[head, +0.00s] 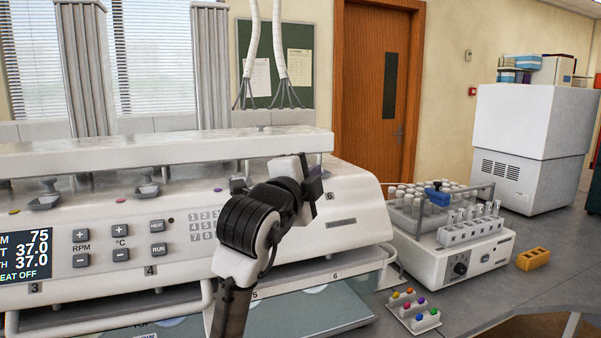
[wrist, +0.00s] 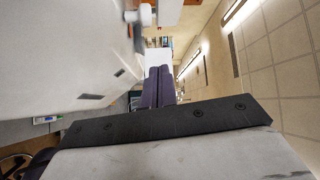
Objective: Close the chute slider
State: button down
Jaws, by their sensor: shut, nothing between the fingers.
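The white tablet-testing machine (head: 110,235) fills the left and middle of the head view. Two grey chute-like fittings with knobs, one at the left (head: 45,200) and one further right (head: 147,190), sit on its top deck. I cannot tell which part is the chute slider; it may be hidden behind my arm. My gripper (head: 305,172) is above the right part of the machine's deck, to the right of both fittings. In the wrist view its dark fingers (wrist: 158,82) are together with nothing between them, and the machine's white surface (wrist: 60,50) lies to their left.
A long white cover (head: 160,150) spans above the machine's deck. To the right stand a vial rack unit (head: 450,250), a tray of coloured caps (head: 413,312) and an orange block (head: 533,259). The grey bench (head: 535,290) is bare around the block.

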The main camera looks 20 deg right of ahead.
jog(key=x, duration=0.1)
jog(key=p+x, duration=0.1)
jog(key=x, duration=0.1)
jog(key=shift+w+a+r, duration=0.15)
jog(key=shift+w+a, duration=0.05)
jog(key=shift+a, duration=0.05)
jog(key=shift+w+a+f+p, duration=0.2)
jog(key=shift+a+p, duration=0.1)
jog(key=shift+a, duration=0.25)
jog(key=shift+w+a+f+p, duration=0.2)
jog(key=shift+a+p, duration=0.1)
jog(key=shift+a, duration=0.3)
jog(key=shift+w+a+f, duration=0.15)
jog(key=shift+w+a, duration=0.05)
jog(key=shift+a, duration=0.2)
jog(key=shift+a, duration=0.25)
jog(key=a+b, duration=0.1)
jog(key=a, duration=0.2)
jog(key=shift+s+a, duration=0.1)
jog(key=shift+a, duration=0.2)
jog(key=shift+d, duration=0.1)
